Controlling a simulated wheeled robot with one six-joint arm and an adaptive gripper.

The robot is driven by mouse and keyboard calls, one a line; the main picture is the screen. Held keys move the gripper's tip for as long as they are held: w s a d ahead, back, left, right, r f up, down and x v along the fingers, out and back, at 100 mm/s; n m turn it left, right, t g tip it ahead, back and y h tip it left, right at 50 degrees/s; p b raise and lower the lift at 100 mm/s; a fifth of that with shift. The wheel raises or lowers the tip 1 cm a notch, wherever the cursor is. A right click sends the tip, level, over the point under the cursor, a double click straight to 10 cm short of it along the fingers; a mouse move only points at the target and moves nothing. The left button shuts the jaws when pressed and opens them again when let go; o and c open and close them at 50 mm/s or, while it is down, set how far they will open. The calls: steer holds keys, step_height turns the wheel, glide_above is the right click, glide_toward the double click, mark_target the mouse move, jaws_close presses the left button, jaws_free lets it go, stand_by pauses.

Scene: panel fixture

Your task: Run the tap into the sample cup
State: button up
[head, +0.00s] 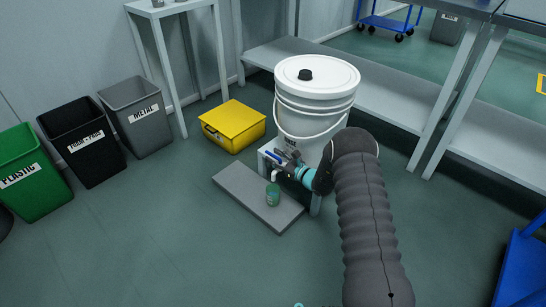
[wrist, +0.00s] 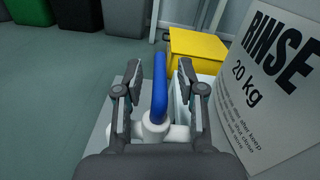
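The white bucket (head: 300,118) stands upright with a lid and carries the tap low on its side. In the wrist view its RINSE label (wrist: 275,75) fills the right. The tap's blue lever (wrist: 160,88) stands between my gripper's (wrist: 160,72) two fingers, with a gap on each side. The white tap body (wrist: 152,131) shows below the lever. In the head view my gripper (head: 282,158) is at the tap, partly hidden by my arm. The green sample cup (head: 272,196) stands upright below the white spout (head: 275,176). Its inside is too small to read.
The cup stands on a grey slab (head: 243,188) on the floor. A yellow case (head: 234,125) lies behind it. Green, black and grey bins (head: 136,118) line the left wall. A grey shelf (head: 385,97) runs behind the bucket. The floor in front is clear.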

steer(key=shift+w+a, duration=0.35)
steer(key=shift+a, duration=0.1)
jaws_close()
